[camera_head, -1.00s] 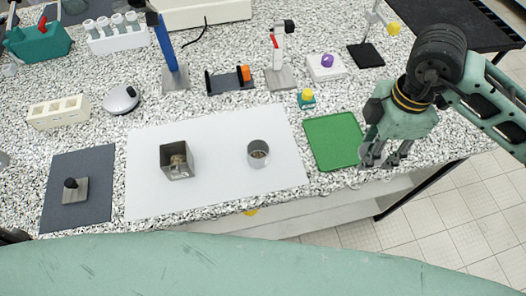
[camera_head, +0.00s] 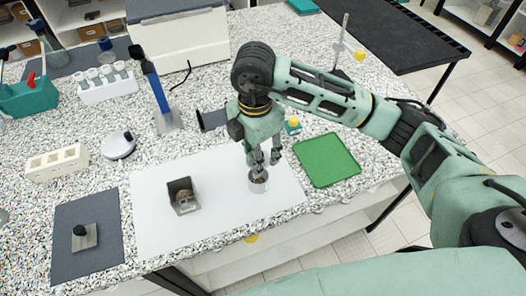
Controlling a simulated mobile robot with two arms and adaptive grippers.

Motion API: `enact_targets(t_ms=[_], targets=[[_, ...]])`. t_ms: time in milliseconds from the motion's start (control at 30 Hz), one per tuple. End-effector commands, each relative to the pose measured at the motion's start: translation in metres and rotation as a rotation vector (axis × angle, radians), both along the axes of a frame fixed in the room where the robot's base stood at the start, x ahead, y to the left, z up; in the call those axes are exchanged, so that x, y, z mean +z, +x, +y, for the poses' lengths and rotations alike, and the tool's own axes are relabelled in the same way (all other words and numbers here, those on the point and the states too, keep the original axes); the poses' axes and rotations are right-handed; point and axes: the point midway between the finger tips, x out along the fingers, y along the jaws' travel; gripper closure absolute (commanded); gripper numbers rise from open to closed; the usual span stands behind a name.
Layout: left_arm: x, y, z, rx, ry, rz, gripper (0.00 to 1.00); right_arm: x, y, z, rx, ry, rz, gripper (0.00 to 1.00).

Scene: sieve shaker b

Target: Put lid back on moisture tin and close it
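A round grey metal tin (camera_head: 258,184) stands upright on the white sheet, with darker material showing inside its open top. My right gripper (camera_head: 265,162) points down right over this tin. Its fingers overlap the tin's back rim in view, so I cannot tell whether they touch it, or whether they hold anything thin. A square metal container (camera_head: 182,197) with brownish contents stands open to the left on the same sheet. A square metal plate with a black knob (camera_head: 84,237), lid-like, lies on the dark mat. No round lid can be made out. My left gripper is not in view.
The white sheet (camera_head: 215,222) is clear between the two containers. A green mat (camera_head: 327,160) lies bare at the right, near the front table edge.

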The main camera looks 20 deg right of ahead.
Motion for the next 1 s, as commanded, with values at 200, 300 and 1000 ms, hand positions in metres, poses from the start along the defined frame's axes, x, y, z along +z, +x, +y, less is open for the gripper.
enact_targets(t_ms=[200,300,1000], targets=[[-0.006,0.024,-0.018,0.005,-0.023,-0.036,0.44,-0.011,0.0,0.0,0.002,0.0,0.001,0.71],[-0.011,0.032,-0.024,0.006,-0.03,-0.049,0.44,-0.021,0.0,0.0,0.001,-0.001,0.001,0.71],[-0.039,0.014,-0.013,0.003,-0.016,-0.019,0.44,-0.056,0.0,0.0,0.001,0.0,0.0,0.71]])
